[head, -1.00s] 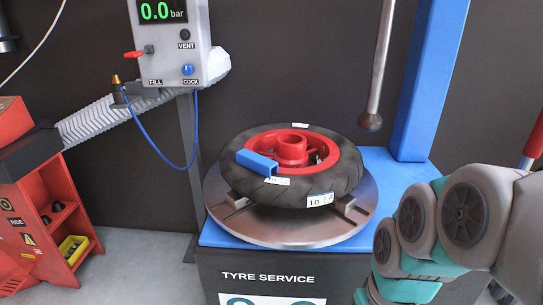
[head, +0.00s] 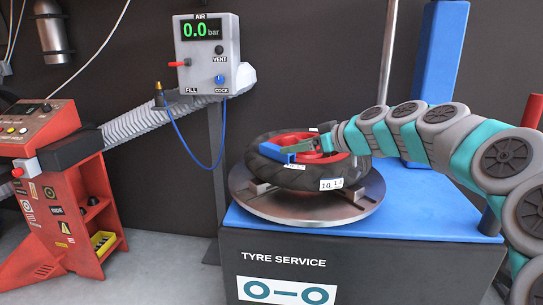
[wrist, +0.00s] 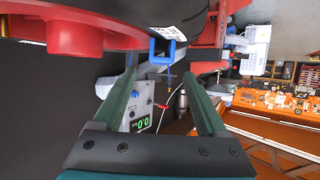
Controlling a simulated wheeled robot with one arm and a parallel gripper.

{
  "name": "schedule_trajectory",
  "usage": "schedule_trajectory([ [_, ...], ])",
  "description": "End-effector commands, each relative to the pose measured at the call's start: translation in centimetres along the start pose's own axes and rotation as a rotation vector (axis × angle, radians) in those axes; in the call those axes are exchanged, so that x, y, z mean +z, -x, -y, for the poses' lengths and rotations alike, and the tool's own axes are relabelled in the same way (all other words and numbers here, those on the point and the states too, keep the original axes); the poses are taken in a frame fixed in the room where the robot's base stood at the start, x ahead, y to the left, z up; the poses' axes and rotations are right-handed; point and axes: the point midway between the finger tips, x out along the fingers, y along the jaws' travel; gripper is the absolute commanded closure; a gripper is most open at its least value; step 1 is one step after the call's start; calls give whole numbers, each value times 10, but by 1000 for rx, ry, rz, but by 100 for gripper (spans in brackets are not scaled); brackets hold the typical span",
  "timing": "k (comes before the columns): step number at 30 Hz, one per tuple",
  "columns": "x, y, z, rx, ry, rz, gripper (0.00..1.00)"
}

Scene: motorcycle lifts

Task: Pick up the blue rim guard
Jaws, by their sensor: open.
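The blue rim guard (head: 281,154) is a small U-shaped channel. It sits on the rim edge of the tyred wheel (head: 262,163), on the left side of the red hub. My gripper (head: 302,149) reaches over the wheel from the right, with its tips close to the guard. In the wrist view the guard (wrist: 167,54) shows its open U end, near the tips of my open gripper (wrist: 160,66) and nearer the right finger. Nothing is held. I cannot tell whether the guard is between the fingers in depth.
The wheel lies on a round metal turntable (head: 305,209) on the blue-topped tyre machine. A blue column (head: 435,60) stands behind it. A grey air gauge box (head: 207,55) with a blue hose is at the back left. A red console (head: 65,185) stands at left.

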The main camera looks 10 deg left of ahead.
Motion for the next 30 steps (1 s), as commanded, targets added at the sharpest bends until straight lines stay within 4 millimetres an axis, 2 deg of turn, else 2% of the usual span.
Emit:
schedule_trajectory([
  [14, -1, -38, -2, 5, 4, -5, 25],
  [22, -2, -74, 1, 5, 5, -6, 25],
  [30, -2, -78, 0, 6, 5, -7, 26],
])
